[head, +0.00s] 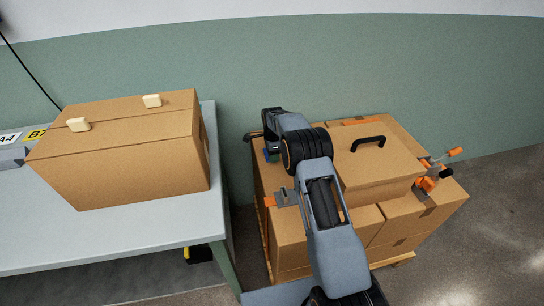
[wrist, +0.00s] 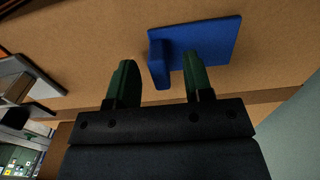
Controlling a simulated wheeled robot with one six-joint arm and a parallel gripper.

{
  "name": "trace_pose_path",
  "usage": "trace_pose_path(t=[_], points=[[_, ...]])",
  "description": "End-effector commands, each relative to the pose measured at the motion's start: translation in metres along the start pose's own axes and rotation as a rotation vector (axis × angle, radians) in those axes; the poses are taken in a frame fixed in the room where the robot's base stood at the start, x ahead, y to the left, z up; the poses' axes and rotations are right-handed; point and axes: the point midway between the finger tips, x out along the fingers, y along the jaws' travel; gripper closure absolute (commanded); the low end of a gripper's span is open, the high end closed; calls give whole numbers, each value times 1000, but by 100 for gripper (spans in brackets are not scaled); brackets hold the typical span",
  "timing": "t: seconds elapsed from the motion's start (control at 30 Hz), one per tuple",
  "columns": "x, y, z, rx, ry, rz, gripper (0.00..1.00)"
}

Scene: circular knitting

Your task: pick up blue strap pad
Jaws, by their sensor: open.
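In the wrist view, the blue strap pad (wrist: 215,42) lies against a brown cardboard face. It has a flat plate and a raised blue tab at its left end. My gripper (wrist: 159,58) is open, with its two green fingers apart. The raised tab shows between the fingertips, and the right finger overlaps part of the plate. I cannot tell whether either finger touches the pad. In the head view, only a small blue patch (head: 274,157) shows beside my wrist, at the left side of the carton stack; my arm hides most of that area.
Cartons (head: 410,215) stand stacked on a wooden pallet, the upper one with a black handle (head: 368,143). An orange clamp (head: 282,198) sits at the left edge, and an orange crank tool (head: 435,175) at the right. A table (head: 150,245) holds a large box (head: 130,155).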

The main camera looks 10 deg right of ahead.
Motion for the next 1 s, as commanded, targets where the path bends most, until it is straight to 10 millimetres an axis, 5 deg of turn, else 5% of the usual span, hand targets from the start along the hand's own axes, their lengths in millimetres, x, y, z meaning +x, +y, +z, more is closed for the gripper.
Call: trace_pose_path(t=[0.27,0.77,1.0], points=[[8,0,0,0,0,-1,53],[7,0,0,0,0,-1,99],[7,0,0,0,0,-1,100]])
